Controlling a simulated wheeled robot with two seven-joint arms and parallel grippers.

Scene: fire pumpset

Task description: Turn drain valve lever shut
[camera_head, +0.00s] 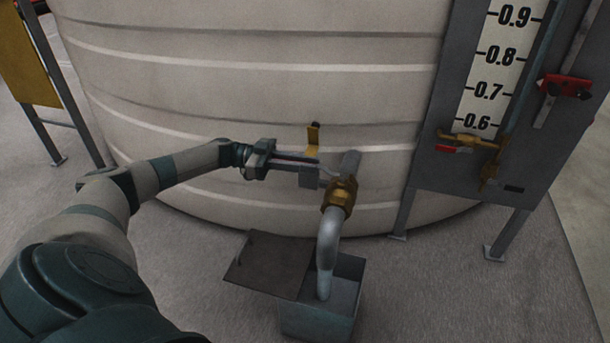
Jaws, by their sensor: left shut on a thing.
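The drain valve (340,193) is a brass body on a grey pipe at the foot of the tank. Its yellow lever (312,139) has a dark tip and stands up just left of the pipe. My left gripper (309,168) reaches in from the left, its long fingers level with the lower part of the lever. It is shut on the lever; the fingers hide the lever's lower part and where it joins the valve. My right gripper is out of view.
The large beige tank (250,60) fills the back. A grey bent outlet pipe (328,245) runs down into an open metal box (318,318) with a dark flap (265,263). A level gauge panel (425,170) with brass and red handles stands at right.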

